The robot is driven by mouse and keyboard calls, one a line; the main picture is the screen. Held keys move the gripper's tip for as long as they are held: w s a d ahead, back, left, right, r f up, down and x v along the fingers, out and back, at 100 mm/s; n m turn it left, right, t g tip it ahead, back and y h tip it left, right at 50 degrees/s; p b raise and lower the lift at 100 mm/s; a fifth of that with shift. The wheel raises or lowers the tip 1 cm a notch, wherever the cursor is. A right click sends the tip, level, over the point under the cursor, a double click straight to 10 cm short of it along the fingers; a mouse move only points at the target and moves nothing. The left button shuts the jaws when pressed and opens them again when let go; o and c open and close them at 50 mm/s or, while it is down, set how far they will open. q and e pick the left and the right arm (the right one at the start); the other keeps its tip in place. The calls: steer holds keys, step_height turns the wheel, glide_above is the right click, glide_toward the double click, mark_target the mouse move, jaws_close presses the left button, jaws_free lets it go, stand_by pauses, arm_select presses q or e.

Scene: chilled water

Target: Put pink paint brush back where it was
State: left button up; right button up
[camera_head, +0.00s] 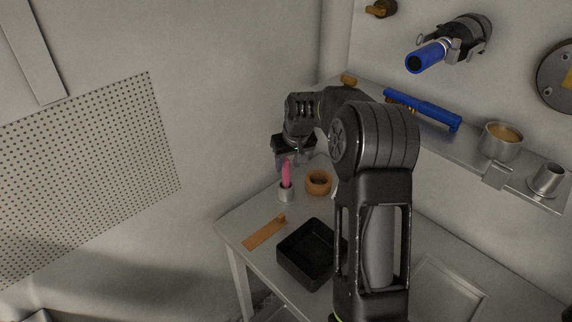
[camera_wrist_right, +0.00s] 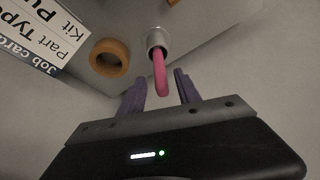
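The pink paint brush (camera_head: 286,173) stands in a small grey metal cup (camera_head: 286,194) on the table. In the right wrist view the pink brush (camera_wrist_right: 160,78) rises from the cup (camera_wrist_right: 157,40) towards the camera. My right gripper (camera_head: 295,159) is just behind the brush's upper end in the head view. In the right wrist view its two purple-grey fingers (camera_wrist_right: 159,84) are spread, one on each side of the brush's free end, with gaps on both sides. My left gripper is not in view.
An orange ring (camera_head: 318,190) sits beside the cup. A black tray (camera_head: 288,266) and an orange strip (camera_head: 262,235) lie nearer on the table. A wall shelf (camera_head: 525,182) holds a cup (camera_head: 503,150) and a blue bar (camera_head: 430,112). A printed card (camera_wrist_right: 38,32) lies left in the wrist view.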

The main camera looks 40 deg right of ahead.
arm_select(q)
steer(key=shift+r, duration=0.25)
arm_select(e)
steer(key=v, duration=0.5)
stand_by(0.5)
